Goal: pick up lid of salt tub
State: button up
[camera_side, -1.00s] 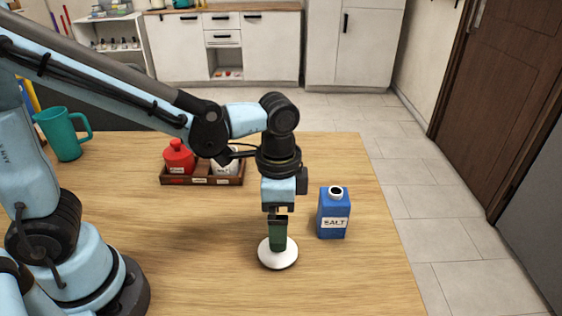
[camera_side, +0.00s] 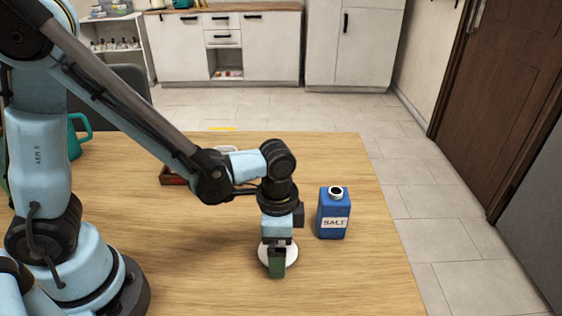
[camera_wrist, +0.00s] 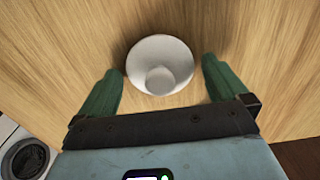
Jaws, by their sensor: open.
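The salt tub (camera_side: 332,209) is a blue box with a "SALT" label. It stands upright with a dark, uncovered round mouth in a pale collar. A small white round piece, which looks like its lid (camera_wrist: 160,80), lies on a white saucer (camera_wrist: 165,45). In the side view the saucer (camera_side: 292,255) sits left of and in front of the tub, and my gripper hides the lid. My gripper (camera_side: 277,270) points down over the saucer. In the wrist view its green fingers (camera_wrist: 165,67) are spread, one to each side of the saucer, with nothing between them gripped.
A teal mug (camera_side: 77,137) stands at the back left, partly behind my arm. A brown tray (camera_side: 172,176) is mostly hidden behind my arm. The table (camera_side: 350,280) is bare in front of the tub, and its right edge is not far beyond it.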

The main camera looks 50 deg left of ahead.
jog(key=shift+c, duration=0.2)
jog(key=c, duration=0.9)
jog(key=shift+r, duration=0.15)
